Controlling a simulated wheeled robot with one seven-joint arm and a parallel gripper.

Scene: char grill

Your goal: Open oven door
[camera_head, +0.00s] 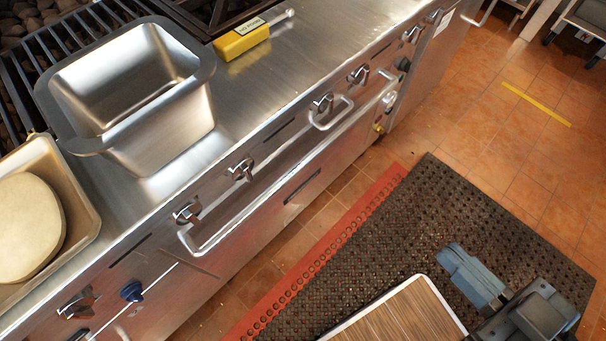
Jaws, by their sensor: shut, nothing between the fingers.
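The oven door (262,232) is the steel front panel below the knobs of the range, and it looks closed. A long bar handle (198,251) runs along its upper part, its left end bending in toward the front. My gripper (468,274) is at the bottom right, over the dark mat, well apart from the door and handle. Its blue-grey fingers look shut and hold nothing; the rest of the arm runs out of the frame.
Several knobs (241,170) jut from the front above the handle. The counter bears a steel pan (150,120), a beige tray (83,205) and a yellow box (241,39). A perforated mat (440,205) covers the floor; tiles (530,140) at right are mostly clear.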

